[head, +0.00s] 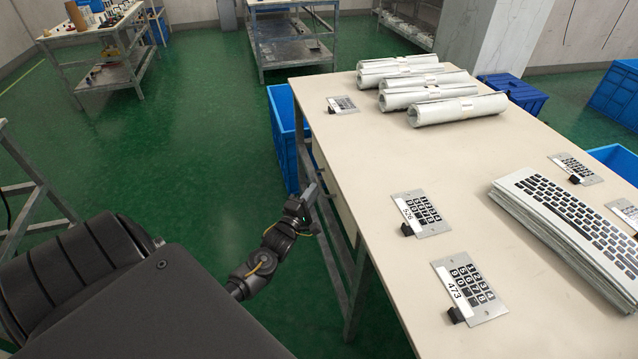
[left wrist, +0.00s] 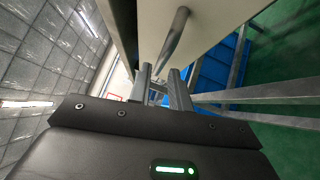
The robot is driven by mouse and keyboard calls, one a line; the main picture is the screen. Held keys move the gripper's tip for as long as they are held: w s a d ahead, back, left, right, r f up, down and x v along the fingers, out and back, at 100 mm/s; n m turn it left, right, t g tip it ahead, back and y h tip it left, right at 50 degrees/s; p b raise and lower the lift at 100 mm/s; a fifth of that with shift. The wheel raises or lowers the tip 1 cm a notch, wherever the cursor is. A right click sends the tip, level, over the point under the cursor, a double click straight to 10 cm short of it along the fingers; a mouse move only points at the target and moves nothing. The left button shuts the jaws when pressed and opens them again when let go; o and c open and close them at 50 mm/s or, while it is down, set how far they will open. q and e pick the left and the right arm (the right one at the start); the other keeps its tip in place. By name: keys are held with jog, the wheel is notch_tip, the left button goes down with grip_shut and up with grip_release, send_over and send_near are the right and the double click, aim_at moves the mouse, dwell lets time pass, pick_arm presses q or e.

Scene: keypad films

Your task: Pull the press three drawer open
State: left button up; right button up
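The drawer front (head: 341,192) is a pale panel under the left edge of the table, largely hidden by the tabletop in the head view. In the left wrist view a grey bar handle (left wrist: 174,38) stands out from the pale front (left wrist: 215,22). My left gripper (head: 308,197) is beside the table's left side, below the tabletop. In the left wrist view its two fingers (left wrist: 161,80) are apart, with the handle's near end at the gap between their tips. I cannot tell whether they touch it. No drawer label shows. My right gripper is not in view.
The tabletop (head: 345,75) holds white rolls (head: 457,108), several keypad plates such as one marked 473 (head: 470,287), and a stack of keyboard-printed films (head: 575,225). A blue bin (head: 284,125) stands left of the table. Green floor (head: 190,150) is open on the left.

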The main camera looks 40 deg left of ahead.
aim_at(319, 182)
pick_arm(q)
jog(key=shift+x, duration=2.4)
grip_shut()
